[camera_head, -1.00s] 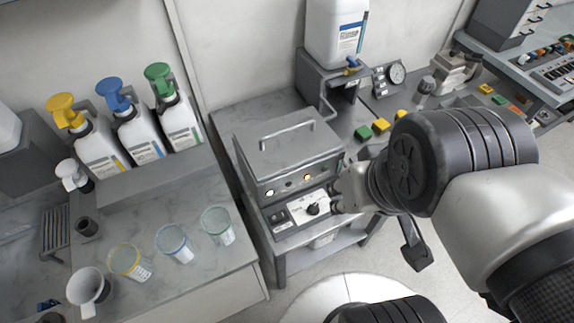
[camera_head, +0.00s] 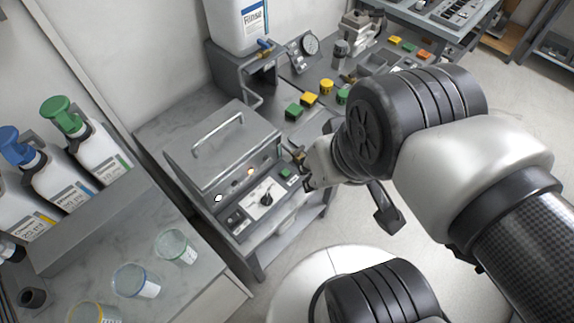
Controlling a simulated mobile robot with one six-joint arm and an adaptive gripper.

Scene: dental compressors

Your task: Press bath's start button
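The bath (camera_head: 222,148) is a grey metal box with a handled lid, on a bench left of my arm. Its lid is down. Its sloped front panel (camera_head: 262,199) carries a dark knob on a white plate, a dark switch at the left and a green button (camera_head: 286,173) at the right end. Two small lights show above the panel, one white and one orange. My gripper (camera_head: 303,174) is just right of the green button, close to the panel. Its fingers are small and partly hidden by my wrist, so contact and opening are unclear.
Green and yellow blocks (camera_head: 310,99) lie on the bench behind my gripper. Pump bottles (camera_head: 87,140) and clear cups (camera_head: 176,247) are at the left. A pedal-like part hangs below my wrist.

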